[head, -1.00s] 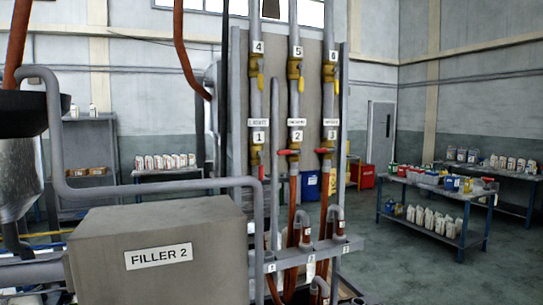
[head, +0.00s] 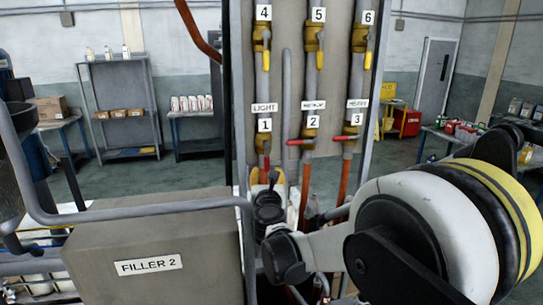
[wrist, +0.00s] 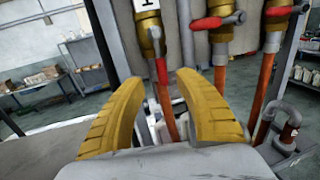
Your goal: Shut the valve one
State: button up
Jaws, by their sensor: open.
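Valve one is a brass valve (wrist: 152,38) under the label 1 (head: 264,125) on the left pipe of the panel. Its red handle (wrist: 162,70) points down along the pipe. My gripper (wrist: 162,78) is open, with two yellow ribbed fingers spread apart. In the wrist view the handle's lower end appears between and just beyond the fingertips; I cannot tell whether they touch. In the head view my gripper (head: 262,176) is just below valve one, and my wrist hides part of the pipe there.
Valve two (head: 310,135) and valve three (head: 350,135) are close on the right, with red handles turned sideways. Yellow-handled valves (head: 320,50) are higher up. The FILLER 2 box (head: 150,250) and a bent grey pipe (head: 130,211) stand left of my gripper.

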aim_at(267, 163)
jog(key=w, duration=0.6)
jog(key=w+p, duration=0.1)
jog(key=w, duration=0.2)
jog(key=shift+a, duration=0.35)
grip_shut()
